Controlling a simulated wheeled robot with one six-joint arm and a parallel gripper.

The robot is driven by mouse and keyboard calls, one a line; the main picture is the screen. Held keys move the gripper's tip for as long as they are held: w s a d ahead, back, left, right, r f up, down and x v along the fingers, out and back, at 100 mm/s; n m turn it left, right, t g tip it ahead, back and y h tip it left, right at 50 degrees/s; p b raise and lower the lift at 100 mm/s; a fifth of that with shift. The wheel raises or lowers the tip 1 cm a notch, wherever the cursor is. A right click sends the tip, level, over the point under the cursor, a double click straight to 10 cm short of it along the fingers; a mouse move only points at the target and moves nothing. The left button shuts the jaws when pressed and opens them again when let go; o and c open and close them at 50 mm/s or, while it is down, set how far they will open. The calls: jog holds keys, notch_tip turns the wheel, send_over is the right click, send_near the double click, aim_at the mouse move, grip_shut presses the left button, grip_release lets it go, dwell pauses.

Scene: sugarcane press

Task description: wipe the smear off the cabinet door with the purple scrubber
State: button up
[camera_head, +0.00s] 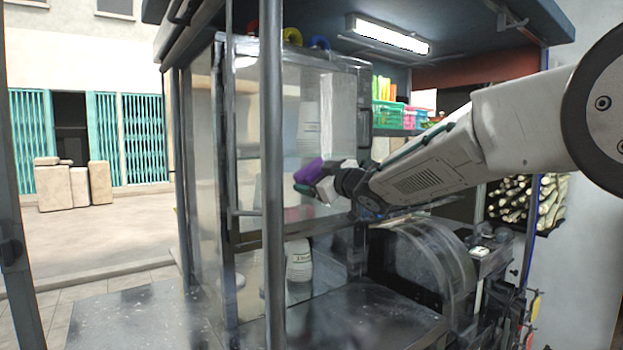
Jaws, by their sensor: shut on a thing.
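My gripper (327,187) is shut on the purple scrubber (308,171) and holds it level with the middle of the cabinet. The scrubber is in front of the clear cabinet door (285,125); I cannot tell whether it touches the door. White containers show through the door. I cannot make out a smear clearly; pale streaks and reflections cover the panel, and my gripper and a grey post hide part of it.
A grey upright post (272,200) stands in front of the cabinet. The press with its rounded clear cover (425,255) stands below my arm. A metal counter (385,315) lies below the cabinet. Baskets (388,115) sit on a shelf behind. Cane stalks (515,205) are at right.

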jog(key=shift+w+d, duration=0.6)
jog(key=shift+d, duration=0.25)
jog(key=shift+w+d, duration=0.55)
jog(key=shift+d, duration=0.3)
jog(key=shift+v, duration=3.05)
jog(key=shift+v, duration=1.45)
